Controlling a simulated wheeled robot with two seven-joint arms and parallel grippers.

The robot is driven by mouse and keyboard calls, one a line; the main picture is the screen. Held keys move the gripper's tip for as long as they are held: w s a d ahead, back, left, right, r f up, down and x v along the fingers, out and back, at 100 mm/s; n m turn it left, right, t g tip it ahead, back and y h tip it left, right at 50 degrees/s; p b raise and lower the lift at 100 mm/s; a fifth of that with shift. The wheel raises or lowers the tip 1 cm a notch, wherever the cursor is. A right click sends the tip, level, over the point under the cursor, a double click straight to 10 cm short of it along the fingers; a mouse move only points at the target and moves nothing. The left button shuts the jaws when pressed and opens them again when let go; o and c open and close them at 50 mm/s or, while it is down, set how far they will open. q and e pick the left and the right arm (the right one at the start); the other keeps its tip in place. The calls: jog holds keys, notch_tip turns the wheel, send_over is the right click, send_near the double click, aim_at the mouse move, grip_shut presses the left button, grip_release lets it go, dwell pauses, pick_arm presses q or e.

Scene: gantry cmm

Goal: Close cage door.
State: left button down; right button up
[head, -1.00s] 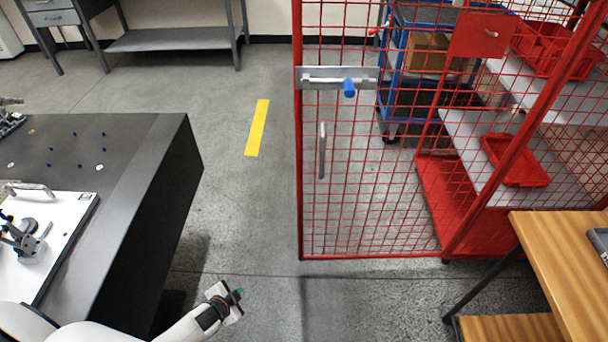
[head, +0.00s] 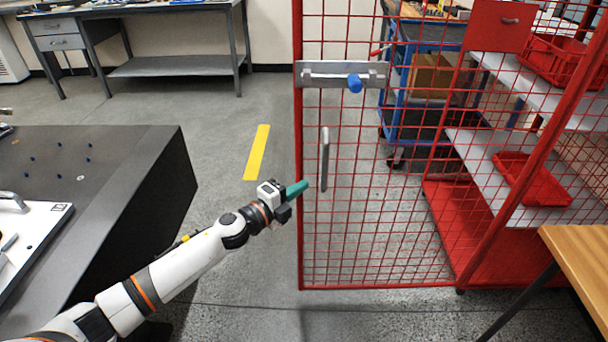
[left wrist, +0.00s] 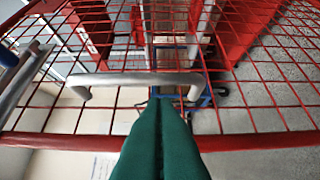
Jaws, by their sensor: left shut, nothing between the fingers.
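The cage door (head: 365,240) is a red wire-mesh panel in a red frame, standing ajar in the middle of the head view. It carries a grey vertical handle (head: 324,160) and, above it, a metal latch plate with a bolt and blue knob (head: 354,83). My left gripper (head: 304,186), with green fingers, is shut and empty at the door's free edge, just left of the handle. In the left wrist view the closed fingertips (left wrist: 160,100) point at the mesh close to the handle (left wrist: 135,80); I cannot tell whether they touch. My right gripper is not in view.
A dark-topped table (head: 150,150) stands at left, a wooden table (head: 585,255) at lower right. Floor with a yellow strip (head: 257,152) is clear left of the door.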

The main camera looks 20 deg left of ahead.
aim_at(314, 167)
pick_arm(q)
jog(key=w, duration=0.4)
jog(key=shift+w+d+b, duration=0.1)
jog(key=shift+w+b, duration=0.1)
jog(key=shift+b, duration=0.15)
jog(key=shift+w+a, duration=0.25)
jog(key=shift+w, duration=0.45)
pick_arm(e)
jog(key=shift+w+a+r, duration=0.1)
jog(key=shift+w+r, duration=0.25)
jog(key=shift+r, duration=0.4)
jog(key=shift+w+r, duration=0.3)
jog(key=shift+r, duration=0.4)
pick_arm(q)
jog(key=shift+a, duration=0.1)
